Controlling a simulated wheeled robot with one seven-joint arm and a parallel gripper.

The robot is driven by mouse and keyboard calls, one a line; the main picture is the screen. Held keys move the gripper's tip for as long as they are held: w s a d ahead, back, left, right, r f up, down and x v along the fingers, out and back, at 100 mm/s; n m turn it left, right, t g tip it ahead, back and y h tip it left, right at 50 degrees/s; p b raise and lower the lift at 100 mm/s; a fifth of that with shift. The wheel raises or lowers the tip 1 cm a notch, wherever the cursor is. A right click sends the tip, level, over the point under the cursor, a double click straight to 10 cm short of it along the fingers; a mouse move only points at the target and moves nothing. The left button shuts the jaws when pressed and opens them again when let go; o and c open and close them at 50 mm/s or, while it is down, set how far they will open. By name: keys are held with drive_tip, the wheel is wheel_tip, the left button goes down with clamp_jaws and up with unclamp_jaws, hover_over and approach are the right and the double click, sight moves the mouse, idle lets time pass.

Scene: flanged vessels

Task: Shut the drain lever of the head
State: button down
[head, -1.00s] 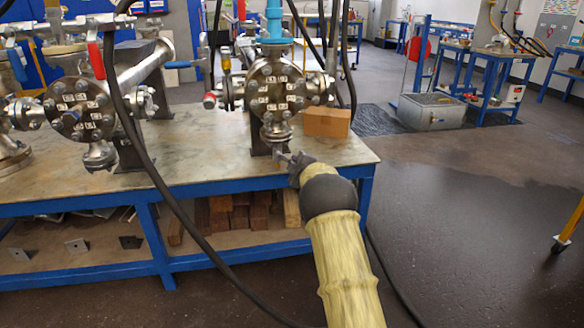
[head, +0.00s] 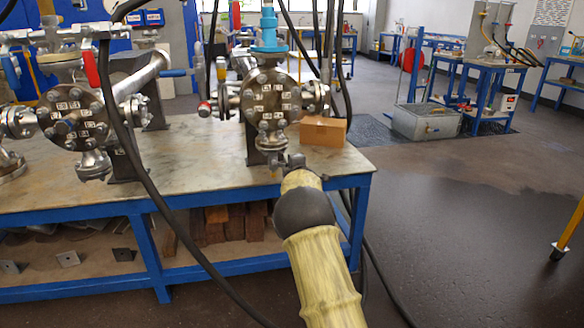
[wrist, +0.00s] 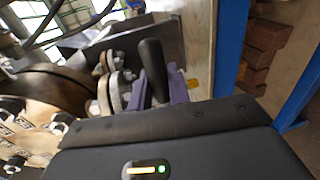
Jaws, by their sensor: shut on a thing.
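The flanged head (head: 270,100), a round bolted steel body with a blue top fitting, stands near the right end of the bench. Its drain branch points down at the front, where my gripper (head: 284,164) is. In the wrist view, the drain lever (wrist: 152,60) has a black rounded handle. The purple fingers of my gripper (wrist: 158,90) are shut on the lever, one on each side of it. The lever's lower part is hidden between the fingers and behind the gripper body. In the head view the lever is too small and covered to make out.
The bench (head: 200,180) has a blue frame. A cardboard-coloured box (head: 323,131) sits right of the head. A second flanged vessel (head: 72,118) stands at left. A black hose (head: 140,165) hangs across the bench front.

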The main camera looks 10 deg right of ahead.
drive_tip(key=c, duration=1.4)
unclamp_jaws()
drive_tip(key=shift+o, duration=0.2)
drive_tip(key=shift+s, duration=0.15)
drive_tip(key=s+r+p, duration=0.3)
drive_tip(key=s, duration=1.3)
drive_tip(key=shift+s+r, duration=0.2)
drive_tip(key=shift+s, duration=0.2)
